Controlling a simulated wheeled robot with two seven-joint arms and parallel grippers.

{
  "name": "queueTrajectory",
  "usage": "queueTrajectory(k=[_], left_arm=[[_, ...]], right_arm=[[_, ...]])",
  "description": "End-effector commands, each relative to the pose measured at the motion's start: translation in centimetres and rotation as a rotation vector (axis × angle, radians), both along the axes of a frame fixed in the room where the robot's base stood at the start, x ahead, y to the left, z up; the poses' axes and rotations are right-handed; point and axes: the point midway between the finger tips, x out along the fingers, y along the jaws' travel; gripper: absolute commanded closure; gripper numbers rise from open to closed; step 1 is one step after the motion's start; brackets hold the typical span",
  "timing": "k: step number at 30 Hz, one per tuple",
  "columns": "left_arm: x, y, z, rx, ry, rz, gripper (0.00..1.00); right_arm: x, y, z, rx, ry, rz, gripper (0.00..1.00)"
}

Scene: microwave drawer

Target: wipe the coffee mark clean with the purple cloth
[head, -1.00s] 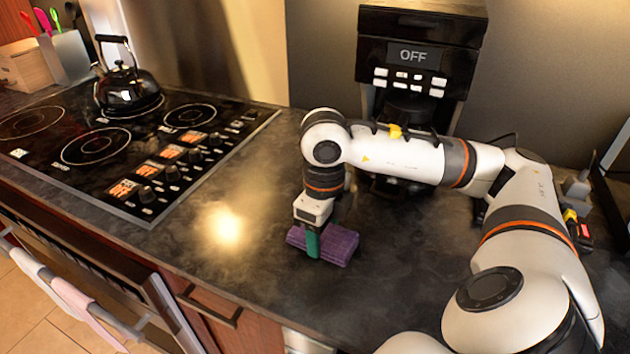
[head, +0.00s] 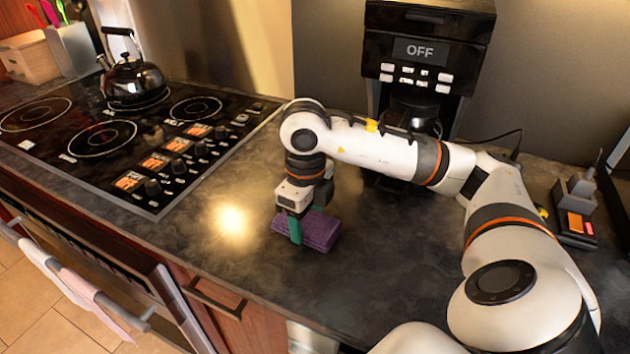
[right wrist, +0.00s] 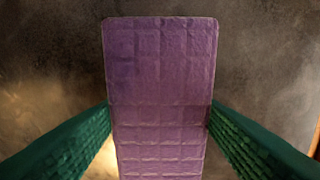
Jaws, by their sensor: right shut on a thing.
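The folded purple cloth (head: 318,232) is at the dark counter's surface, right of the stove. My right gripper (head: 296,230) points down and is shut on it, with a green finger against its side. In the right wrist view the cloth (right wrist: 160,75) runs between the two green fingers (right wrist: 160,125), which press its edges. I cannot make out the coffee mark; the arm and cloth hide part of the counter. My left gripper is not in view.
A black coffee machine (head: 425,75) showing OFF stands behind my right arm. The black stove (head: 110,135) with a kettle (head: 133,80) is at left. A small desk organizer (head: 577,205) is at right. The counter (head: 200,240) between stove and cloth is clear.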

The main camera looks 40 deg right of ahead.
Motion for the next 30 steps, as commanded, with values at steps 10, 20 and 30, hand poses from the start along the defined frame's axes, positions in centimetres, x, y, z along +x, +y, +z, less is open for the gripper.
queueTrajectory(k=[10,20,30], left_arm=[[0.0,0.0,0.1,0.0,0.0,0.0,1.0],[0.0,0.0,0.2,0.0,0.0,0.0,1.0],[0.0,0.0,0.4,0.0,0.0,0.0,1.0]], right_arm=[[1.4,0.6,-0.1,0.003,-0.001,0.001,0.71],[2.7,1.1,-0.1,0.001,-0.001,0.001,0.71],[4.2,1.8,0.0,0.0,-0.001,0.001,0.71]])
